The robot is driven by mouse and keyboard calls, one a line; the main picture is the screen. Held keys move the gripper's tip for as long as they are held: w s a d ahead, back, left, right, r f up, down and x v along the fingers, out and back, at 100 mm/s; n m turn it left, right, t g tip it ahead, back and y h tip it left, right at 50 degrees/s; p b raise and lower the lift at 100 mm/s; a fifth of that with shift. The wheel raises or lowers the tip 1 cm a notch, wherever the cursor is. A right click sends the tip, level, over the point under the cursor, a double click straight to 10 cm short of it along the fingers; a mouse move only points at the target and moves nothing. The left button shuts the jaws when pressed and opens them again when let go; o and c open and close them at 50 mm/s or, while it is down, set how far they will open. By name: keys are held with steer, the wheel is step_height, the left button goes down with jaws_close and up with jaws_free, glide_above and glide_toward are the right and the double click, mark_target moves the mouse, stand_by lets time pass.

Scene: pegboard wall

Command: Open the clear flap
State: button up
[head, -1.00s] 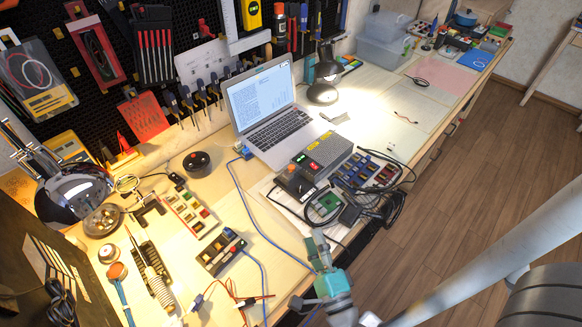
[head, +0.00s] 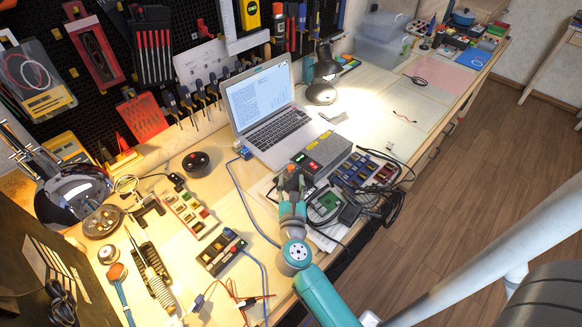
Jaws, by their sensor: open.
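I cannot clearly make out the clear flap; it is too small or hidden at this size. A small dark box with an orange-red part on top (head: 291,170) stands at the near left of the grey power supply, mostly hidden by my gripper. My gripper (head: 292,184) is open, at the end of my teal arm, over or right at this small box. I cannot tell whether the fingers touch it.
The grey power supply (head: 323,152) with red and green displays stands behind. A laptop (head: 272,115) is further back. A green circuit board (head: 325,203) and black cables (head: 385,208) lie to the right. A blue cable (head: 252,218) runs left of my gripper.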

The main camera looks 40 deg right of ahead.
mark_target(291, 170)
steer(key=shift+x, duration=3.15)
jaws_close()
